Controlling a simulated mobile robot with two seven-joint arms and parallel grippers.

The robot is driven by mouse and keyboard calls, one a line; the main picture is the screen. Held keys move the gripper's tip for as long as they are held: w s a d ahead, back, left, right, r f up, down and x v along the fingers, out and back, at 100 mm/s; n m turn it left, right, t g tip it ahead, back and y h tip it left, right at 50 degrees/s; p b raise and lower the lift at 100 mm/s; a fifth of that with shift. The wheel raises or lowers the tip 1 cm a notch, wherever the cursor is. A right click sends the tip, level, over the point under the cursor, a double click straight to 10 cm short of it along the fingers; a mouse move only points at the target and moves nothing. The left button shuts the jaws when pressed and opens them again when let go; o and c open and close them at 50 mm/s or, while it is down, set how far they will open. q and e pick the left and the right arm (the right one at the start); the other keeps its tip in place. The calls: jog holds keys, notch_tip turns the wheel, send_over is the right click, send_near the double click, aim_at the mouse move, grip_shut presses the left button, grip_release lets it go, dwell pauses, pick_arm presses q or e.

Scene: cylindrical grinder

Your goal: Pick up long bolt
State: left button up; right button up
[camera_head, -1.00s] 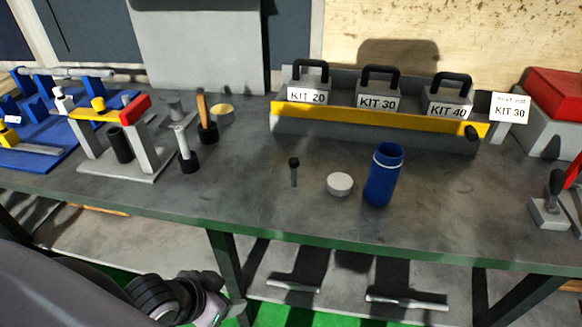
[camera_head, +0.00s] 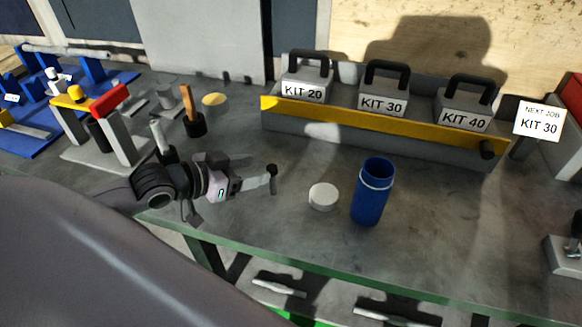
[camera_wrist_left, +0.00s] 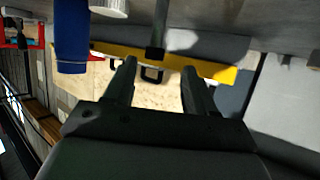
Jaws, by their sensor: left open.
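The long bolt (camera_head: 272,173) stands upright, dark head up, on the grey bench in the head view. In the left wrist view, which is turned over with the bench at the top, the bolt (camera_wrist_left: 158,32) points down just ahead of the gap between the fingers. My left gripper (camera_head: 256,172) comes in low from the left, its fingers open and pointing at the bolt. It also shows in the wrist view (camera_wrist_left: 157,72), with nothing clearly between its fingers. Whether a finger touches the bolt I cannot tell. My right gripper is not in view.
A white round cap (camera_head: 323,196) and a blue bottle (camera_head: 371,195) stand right of the bolt. Behind is a yellow-edged rack (camera_head: 380,131) with kit boxes. A mallet with a wooden handle (camera_head: 189,105) and a grey fixture (camera_head: 122,145) stand at left.

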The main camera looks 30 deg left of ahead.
aim_at(272, 167)
pick_arm(q)
jog(key=shift+w+d+f, duration=0.15)
jog(key=shift+w+d, duration=0.05)
jog(key=shift+w, duration=0.4)
jog(key=shift+d+x, duration=0.25)
jog(key=shift+x, duration=0.8)
jog(key=shift+d+x, duration=0.2)
jog(key=shift+x, duration=0.85)
jog(key=shift+w+d+f, duration=0.3)
jog(key=shift+w+f, duration=0.05)
jog(key=shift+w, duration=0.2)
jog(key=shift+c, duration=0.3)
grip_shut()
